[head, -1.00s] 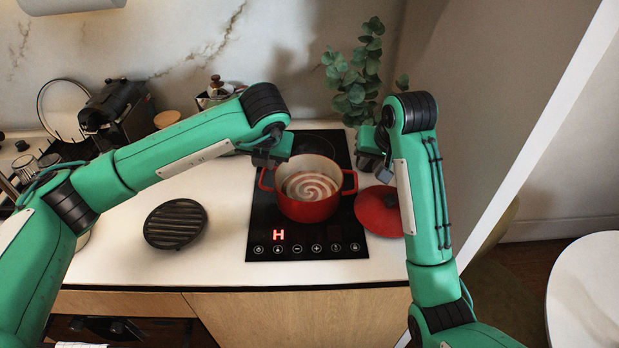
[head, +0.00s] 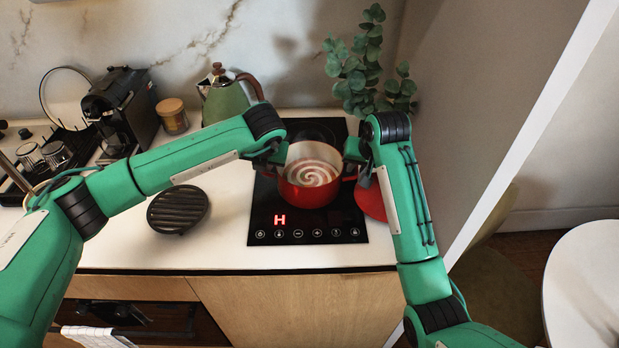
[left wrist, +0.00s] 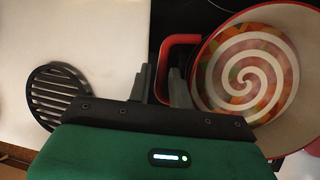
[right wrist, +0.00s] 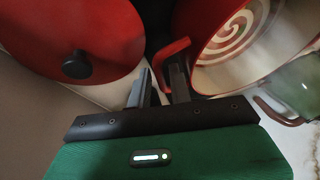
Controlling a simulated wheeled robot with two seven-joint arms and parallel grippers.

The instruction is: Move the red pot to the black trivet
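The red pot (head: 308,192), with a swirl-patterned inside, stands on the black hob and is open on top. The black round trivet (head: 178,209) lies on the white counter left of the hob. My left gripper (left wrist: 163,85) is at the pot's left handle (left wrist: 176,50), its two fingers apart with the handle's end near them. My right gripper (right wrist: 162,85) is at the pot's right handle (right wrist: 168,58), its fingers apart with the handle close to their tips. In the head view my right gripper (head: 358,158) partly hides that handle. Neither gripper is visibly closed on a handle.
The red lid (right wrist: 75,35) with a black knob lies right of the hob, partly behind my right arm. A green kettle (head: 228,98) stands behind my left arm. A plant (head: 365,70) and the wall are close behind and right. Counter around the trivet is clear.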

